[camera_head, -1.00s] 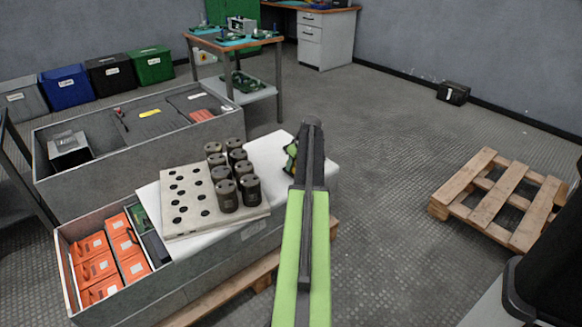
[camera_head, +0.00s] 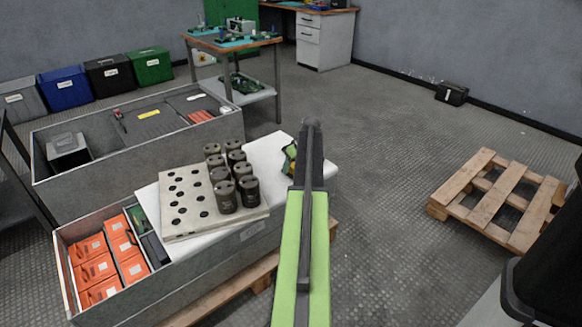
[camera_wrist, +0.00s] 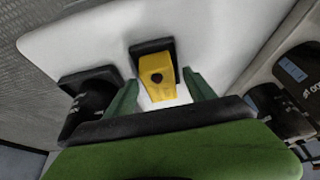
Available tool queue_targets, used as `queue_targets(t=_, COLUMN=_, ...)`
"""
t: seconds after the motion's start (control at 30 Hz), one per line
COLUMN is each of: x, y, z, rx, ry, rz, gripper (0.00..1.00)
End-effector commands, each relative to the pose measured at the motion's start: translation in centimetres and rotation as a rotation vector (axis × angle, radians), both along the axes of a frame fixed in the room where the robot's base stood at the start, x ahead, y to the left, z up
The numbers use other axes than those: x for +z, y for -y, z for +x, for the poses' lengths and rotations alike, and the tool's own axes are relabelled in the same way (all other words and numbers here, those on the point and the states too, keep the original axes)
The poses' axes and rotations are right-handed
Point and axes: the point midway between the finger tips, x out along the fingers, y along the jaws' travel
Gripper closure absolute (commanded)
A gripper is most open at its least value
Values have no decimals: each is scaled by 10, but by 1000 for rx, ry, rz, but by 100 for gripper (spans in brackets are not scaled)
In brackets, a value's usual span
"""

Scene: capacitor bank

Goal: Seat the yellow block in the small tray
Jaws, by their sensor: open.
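The yellow block (camera_wrist: 157,80), with a dark round hole in its face, shows in the wrist view at a small black tray (camera_wrist: 152,47) on a white surface. The tray's dark rim shows behind and beside the block. I cannot tell whether the block sits fully down in it. My gripper (camera_wrist: 160,86) is open, with one green finger on each side of the block and gaps visible. In the head view my arm hides most of this spot; a bit of yellow block (camera_head: 293,166) shows left of the arm's end.
A pale holed board (camera_head: 185,205) with several dark capacitors (camera_head: 226,196) stands on the white top left of my arm. In the wrist view a black cylinder (camera_wrist: 92,104) is close at left. An open bin (camera_head: 110,308) holds orange boxes. A pallet (camera_head: 495,200) lies right.

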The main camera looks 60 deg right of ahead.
Motion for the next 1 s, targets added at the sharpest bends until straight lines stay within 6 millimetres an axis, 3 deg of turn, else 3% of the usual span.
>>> queue_targets(t=0.17, x=27, y=-3, z=-8, rx=-1, ry=0, rz=0, gripper=37)
queue_targets(t=0.7, x=145, y=-18, z=-50, rx=-1, ry=1, rz=0, gripper=37)
queue_targets(t=0.83, x=159, y=-20, z=-56, rx=-1, ry=1, rz=0, gripper=37)
queue_targets(t=1.0, x=159, y=-21, z=-59, rx=0, ry=1, rz=0, gripper=37)
